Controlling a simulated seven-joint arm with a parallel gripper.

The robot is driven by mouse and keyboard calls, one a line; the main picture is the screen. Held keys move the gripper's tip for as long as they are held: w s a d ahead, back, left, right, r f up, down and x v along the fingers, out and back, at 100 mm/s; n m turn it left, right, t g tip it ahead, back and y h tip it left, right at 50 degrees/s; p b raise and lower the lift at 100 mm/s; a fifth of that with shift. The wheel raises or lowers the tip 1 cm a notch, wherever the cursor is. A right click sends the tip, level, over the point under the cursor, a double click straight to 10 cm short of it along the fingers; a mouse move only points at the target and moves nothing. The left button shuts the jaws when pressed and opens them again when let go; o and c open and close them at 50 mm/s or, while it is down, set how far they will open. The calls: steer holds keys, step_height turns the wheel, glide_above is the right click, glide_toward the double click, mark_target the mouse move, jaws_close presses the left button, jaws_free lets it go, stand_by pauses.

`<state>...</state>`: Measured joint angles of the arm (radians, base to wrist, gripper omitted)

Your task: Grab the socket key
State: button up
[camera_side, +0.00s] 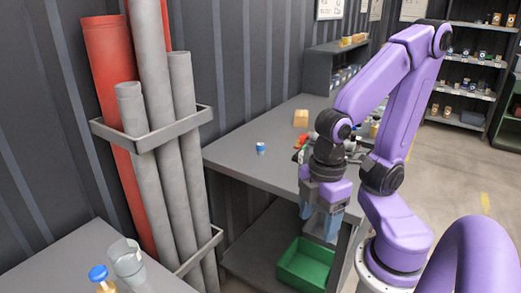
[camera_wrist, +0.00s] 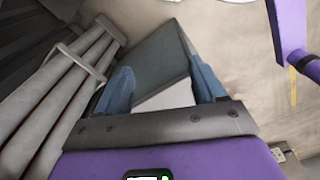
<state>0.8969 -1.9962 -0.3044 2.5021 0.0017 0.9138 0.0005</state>
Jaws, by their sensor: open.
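I cannot make out a socket key in either view. My gripper (camera_side: 319,214) points down by the near right end of the grey table (camera_side: 240,168) in the side view. Its two blue fingers are apart with nothing seen held between them. In the wrist view the open gripper (camera_wrist: 163,82) shows a dark grey surface and a pale flat patch beyond its fingers. Small red and green items (camera_side: 301,142) lie on the table behind my wrist, partly hidden by it and too small to name.
A blue-and-white can (camera_side: 260,148) and a tan block (camera_side: 300,118) stand on the table. A green bin (camera_side: 303,265) sits below. Grey pipes (camera_side: 150,140) in a rack stand at left, beside a front table with a clear cup (camera_side: 127,262) and a blue-capped bottle (camera_side: 100,278).

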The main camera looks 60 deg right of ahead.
steer(key=w+d+f+n+t+h, duration=0.15)
steer(key=w+h, duration=0.25)
steer(key=w, duration=0.9)
steer(key=n+t+h, duration=0.1)
steer(key=n+h, duration=0.5)
steer(key=h, duration=0.3)
glide_toward(260, 145)
steer(key=shift+n+h, duration=0.25)
steer(key=shift+h, duration=0.05)
steer(key=x, duration=1.2)
steer(key=shift+w+d+f, duration=0.1)
steer(key=shift+w+f, duration=0.05)
steer(key=shift+f, duration=0.1)
steer(key=c, duration=1.1)
